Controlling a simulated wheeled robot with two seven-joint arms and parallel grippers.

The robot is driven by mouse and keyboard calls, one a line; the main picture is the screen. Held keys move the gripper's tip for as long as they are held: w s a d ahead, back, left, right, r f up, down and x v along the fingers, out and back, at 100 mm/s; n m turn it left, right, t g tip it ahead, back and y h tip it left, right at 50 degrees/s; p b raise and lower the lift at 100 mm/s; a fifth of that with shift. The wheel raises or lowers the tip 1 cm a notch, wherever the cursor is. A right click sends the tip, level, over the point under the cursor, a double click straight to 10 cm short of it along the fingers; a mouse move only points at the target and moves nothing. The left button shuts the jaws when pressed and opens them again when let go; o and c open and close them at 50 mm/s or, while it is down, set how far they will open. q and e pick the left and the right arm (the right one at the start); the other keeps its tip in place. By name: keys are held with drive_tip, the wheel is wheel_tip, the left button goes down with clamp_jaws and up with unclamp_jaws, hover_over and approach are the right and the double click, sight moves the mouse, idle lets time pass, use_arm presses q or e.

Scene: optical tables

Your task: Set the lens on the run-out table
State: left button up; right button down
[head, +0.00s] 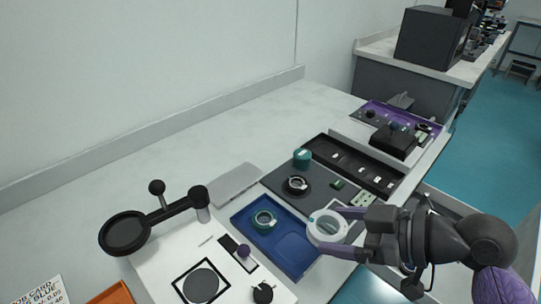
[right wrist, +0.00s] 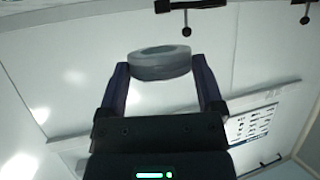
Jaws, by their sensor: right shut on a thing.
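My right gripper (head: 335,225) is shut on the lens (head: 327,229), a round, pale disc with a light rim. It holds the lens over the right edge of a blue tray (head: 240,208). In the right wrist view the lens (right wrist: 160,63) sits between the fingertips of the gripper (right wrist: 162,75), seen edge-on as a grey ring. No part is labelled as the run-out table; a dark round disc in a black square frame (head: 201,285) lies on the white board at the front. My left gripper is not in view.
A teal-rimmed ring (head: 263,219) sits in the blue tray. A grey mat beyond bears a black ring mount (head: 297,185) and a teal cylinder (head: 302,157). A black magnifier (head: 126,233) on an arm stands at left.

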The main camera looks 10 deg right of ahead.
drive_tip(key=w+a+f+m+t+h, duration=0.2)
drive_tip(key=w+f, duration=0.1)
drive_tip(key=w, duration=0.2)
drive_tip(key=m, duration=0.1)
hover_over(303, 254)
wheel_tip(303, 254, down, 4)
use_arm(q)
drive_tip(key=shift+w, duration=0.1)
use_arm(e)
drive_tip(key=shift+f+h, duration=0.15)
drive_tip(key=shift+h, duration=0.15)
drive_tip(key=shift+f, duration=0.1)
wheel_tip(303, 254, down, 9)
drive_tip(key=b, duration=0.4)
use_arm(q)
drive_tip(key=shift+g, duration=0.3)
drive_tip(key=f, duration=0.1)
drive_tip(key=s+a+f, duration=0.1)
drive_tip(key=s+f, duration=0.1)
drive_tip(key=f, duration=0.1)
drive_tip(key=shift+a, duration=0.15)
use_arm(e)
drive_tip(key=shift+f, duration=0.2)
